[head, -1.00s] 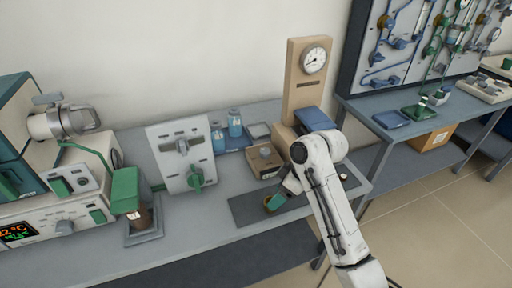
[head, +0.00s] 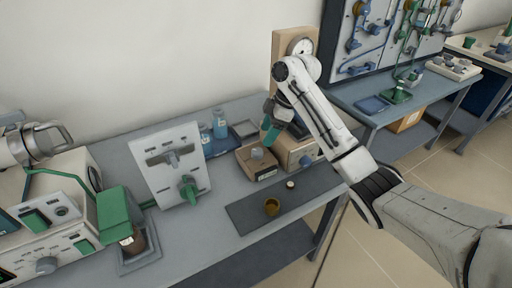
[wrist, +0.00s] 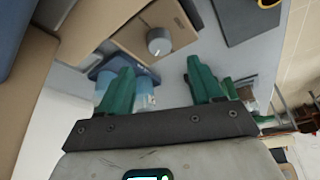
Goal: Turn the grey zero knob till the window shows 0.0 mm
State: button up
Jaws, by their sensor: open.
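A small tan box (head: 260,168) on the bench carries a grey knob (head: 257,153) on top. A dark strip on its front, perhaps the window, is too small to read. The knob shows large in the wrist view (wrist: 158,41), with a pale mark on its edge. My gripper (head: 270,130) is just above and behind the knob in the head view. In the wrist view its two green fingers (wrist: 160,80) are apart and empty, with the knob beyond the tips. It does not appear to touch the knob.
Blue bottles (head: 220,125) and a white panel (head: 150,185) with a green handle stand left. A dark mat (head: 245,212) in front holds a brown cup (head: 272,207) and white disc (head: 290,184).

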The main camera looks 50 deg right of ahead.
aim_at(257, 151)
jog(key=x, duration=0.7)
jog(key=shift+f, duration=0.3)
jog(key=c, duration=1.1)
